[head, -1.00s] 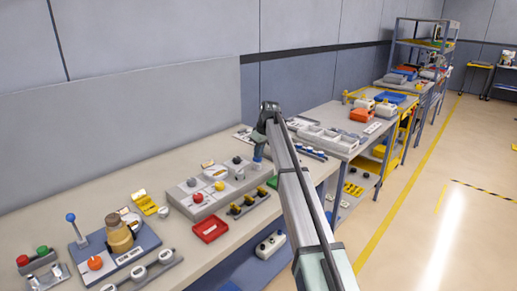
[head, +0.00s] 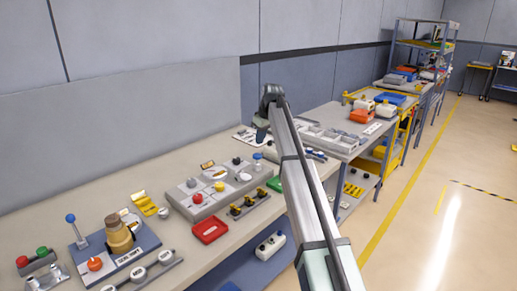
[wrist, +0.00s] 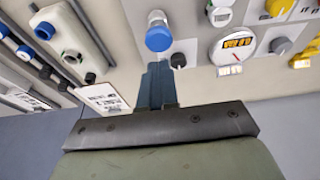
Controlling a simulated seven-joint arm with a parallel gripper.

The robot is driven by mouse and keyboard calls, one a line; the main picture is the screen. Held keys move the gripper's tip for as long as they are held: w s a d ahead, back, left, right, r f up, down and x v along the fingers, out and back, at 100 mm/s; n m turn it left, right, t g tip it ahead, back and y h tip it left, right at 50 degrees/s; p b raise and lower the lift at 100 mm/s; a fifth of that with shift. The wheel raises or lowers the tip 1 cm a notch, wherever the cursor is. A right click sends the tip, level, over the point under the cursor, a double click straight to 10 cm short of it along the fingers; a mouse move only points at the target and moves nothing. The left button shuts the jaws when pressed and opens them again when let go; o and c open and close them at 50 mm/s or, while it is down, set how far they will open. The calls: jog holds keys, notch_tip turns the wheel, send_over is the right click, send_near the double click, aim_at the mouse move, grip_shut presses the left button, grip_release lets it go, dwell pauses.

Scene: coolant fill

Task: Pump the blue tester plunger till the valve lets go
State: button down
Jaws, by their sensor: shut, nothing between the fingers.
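The blue-capped plunger (wrist: 158,38) stands on a white stem on the grey panel in the wrist view. In the head view its blue cap (head: 257,156) shows small at the panel's far right end. My gripper (head: 261,137) is above the plunger, apart from it, fingers pointing down. In the wrist view the dark blue fingers (wrist: 155,85) are closed together and empty, just below the cap in the picture. A round white gauge (wrist: 233,44) with an orange display sits beside the plunger; its reading is too small to tell.
The grey panel (head: 178,195) also carries a red button (head: 197,198) and knobs. A blue-ball lever (head: 70,217) stands far left. A white device (wrist: 75,40) and a label card (wrist: 103,97) are nearby.

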jog(key=v, duration=0.6)
dwell(1.6)
jog(key=s+d+f+m+t+h, duration=0.1)
jog(key=d+f, duration=1)
jog(key=d, duration=0.3)
jog(key=d+f+m+h, duration=0.1)
jog(key=d+f+m, duration=0.1)
jog(key=d+f, duration=0.95)
jog(key=s+a+f+m+g, duration=0.1)
jog(key=s+a+f+g, duration=0.15)
jog(key=s+f, duration=0.85)
jog(key=s+a+f+m+g, duration=0.1)
jog(key=s+a+f, duration=0.2)
jog(key=s+f, duration=0.75)
jog(key=s+a+f+m+g, duration=0.1)
jog(key=s+a+f+g, duration=0.15)
jog(key=s+f, duration=0.9)
jog(key=s+a+f+m+g, duration=0.1)
jog(key=s+f, duration=0.4)
jog(key=s, duration=0.7)
jog(key=s+a+f+m+g, duration=0.1)
jog(key=s+f, duration=0.4)
jog(key=s, duration=0.8)
jog(key=s+a+f+m+g, duration=0.1)
jog(key=s+f, duration=0.4)
jog(key=s, duration=0.8)
jog(key=a+g, duration=0.1)
jog(key=a, duration=0.1)
jog(key=shift+a+f, duration=0.15)
jog(key=shift+a, duration=0.2)
